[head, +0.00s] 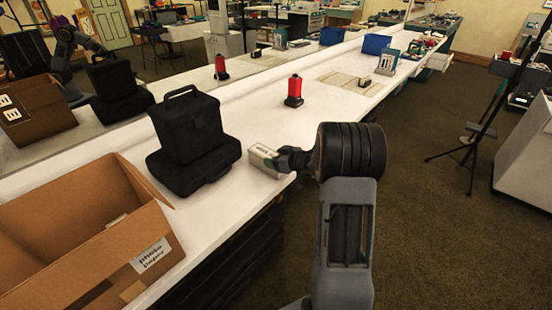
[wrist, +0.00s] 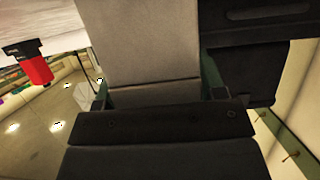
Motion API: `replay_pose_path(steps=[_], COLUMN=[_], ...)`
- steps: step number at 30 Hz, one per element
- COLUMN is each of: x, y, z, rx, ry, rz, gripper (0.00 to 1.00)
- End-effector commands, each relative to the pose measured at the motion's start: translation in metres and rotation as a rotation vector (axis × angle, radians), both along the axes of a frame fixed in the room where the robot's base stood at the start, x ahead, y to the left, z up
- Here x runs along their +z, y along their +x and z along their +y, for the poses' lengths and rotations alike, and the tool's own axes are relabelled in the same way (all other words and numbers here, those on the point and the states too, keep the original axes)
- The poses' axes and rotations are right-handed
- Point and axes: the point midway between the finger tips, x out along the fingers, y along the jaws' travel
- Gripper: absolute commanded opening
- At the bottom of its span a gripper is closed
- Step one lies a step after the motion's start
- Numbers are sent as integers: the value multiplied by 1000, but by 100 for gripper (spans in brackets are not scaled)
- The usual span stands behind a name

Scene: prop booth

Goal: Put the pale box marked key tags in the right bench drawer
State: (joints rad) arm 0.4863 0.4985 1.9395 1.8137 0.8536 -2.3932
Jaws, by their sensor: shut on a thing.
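The pale box (head: 263,159) with dark lettering on it is at the bench's front edge, left of my arm; the lettering is too small to read. My gripper (head: 284,160) is shut on its right end. In the wrist view the pale box (wrist: 152,35) fills the space between the fingers of my gripper (wrist: 155,88). I cannot tell whether the box touches the bench top. Dark drawer fronts (head: 225,262) show below the bench edge; my arm hides part of that side, and I cannot tell which is the right drawer or whether any is open.
A white bench (head: 238,115) runs away to the back right. Black cases (head: 190,140) stand left of the pale box, with an open cardboard box (head: 85,245) nearer. A red bottle (head: 294,90) stands behind. A tripod (head: 480,130) stands at right; the floor between is clear.

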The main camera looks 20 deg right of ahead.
Motion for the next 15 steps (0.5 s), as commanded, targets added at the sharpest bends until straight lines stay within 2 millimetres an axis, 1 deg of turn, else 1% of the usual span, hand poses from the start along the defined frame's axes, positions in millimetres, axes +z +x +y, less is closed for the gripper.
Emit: replay_pose_path(steps=[8, 9, 15], x=[-3, -3, -3], y=[0, 0, 0], z=[0, 0, 0], rx=[-1, -1, 0], ry=[0, 0, 0], rz=[-2, 0, 0], gripper=[27, 65, 84])
